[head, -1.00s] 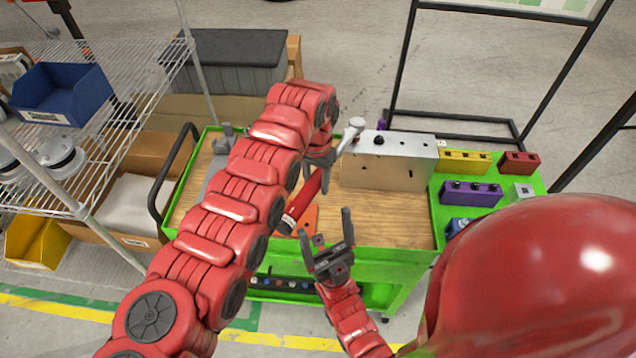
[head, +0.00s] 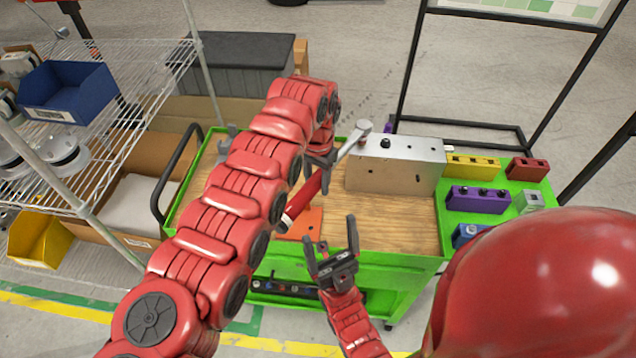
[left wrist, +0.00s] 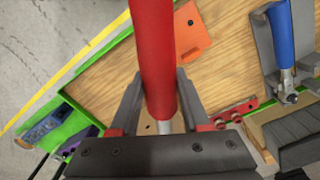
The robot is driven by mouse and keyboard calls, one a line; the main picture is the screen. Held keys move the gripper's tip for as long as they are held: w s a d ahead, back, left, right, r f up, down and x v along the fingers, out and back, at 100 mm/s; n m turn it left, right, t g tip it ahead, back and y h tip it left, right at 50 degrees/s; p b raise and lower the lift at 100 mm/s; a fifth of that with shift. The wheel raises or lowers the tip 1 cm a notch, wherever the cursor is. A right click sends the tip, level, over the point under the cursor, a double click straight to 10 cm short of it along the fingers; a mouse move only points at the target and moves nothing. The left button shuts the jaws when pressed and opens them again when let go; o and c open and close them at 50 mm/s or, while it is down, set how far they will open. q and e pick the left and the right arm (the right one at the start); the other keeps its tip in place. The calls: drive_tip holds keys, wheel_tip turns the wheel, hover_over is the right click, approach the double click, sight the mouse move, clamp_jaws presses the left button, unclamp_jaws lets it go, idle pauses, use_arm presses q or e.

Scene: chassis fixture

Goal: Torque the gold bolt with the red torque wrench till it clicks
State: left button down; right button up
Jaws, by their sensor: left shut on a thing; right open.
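The red torque wrench (head: 310,190) has a red handle and a silver shaft and head. My left gripper (head: 321,170) is shut on its handle, which also shows between the fingers in the left wrist view (left wrist: 153,55). The wrench slants up to the right, its head at the left end of the metal chassis block (head: 400,178). The gold bolt cannot be made out clearly; the wrench head covers that corner, and I cannot tell whether they touch. My right gripper (head: 332,246) is open and empty, lower, near the cart's front edge.
A black bolt (head: 385,143) stands on the block. Yellow (head: 472,167), purple (head: 478,200) and dark red (head: 527,170) holders sit at the right on the green cart.

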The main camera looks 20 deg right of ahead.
use_arm(q)
drive_tip(key=shift+w+a+b, duration=0.1)
drive_tip(key=shift+w+b, duration=0.15)
drive_tip(key=shift+b, duration=0.25)
drive_tip(key=shift+w+r, duration=0.1)
drive_tip(key=shift+r, duration=1)
drive_tip(key=shift+r+p, duration=0.45)
drive_tip(key=shift+r, duration=0.9)
drive_tip(key=shift+r+p, duration=0.55)
drive_tip(key=shift+r, duration=0.6)
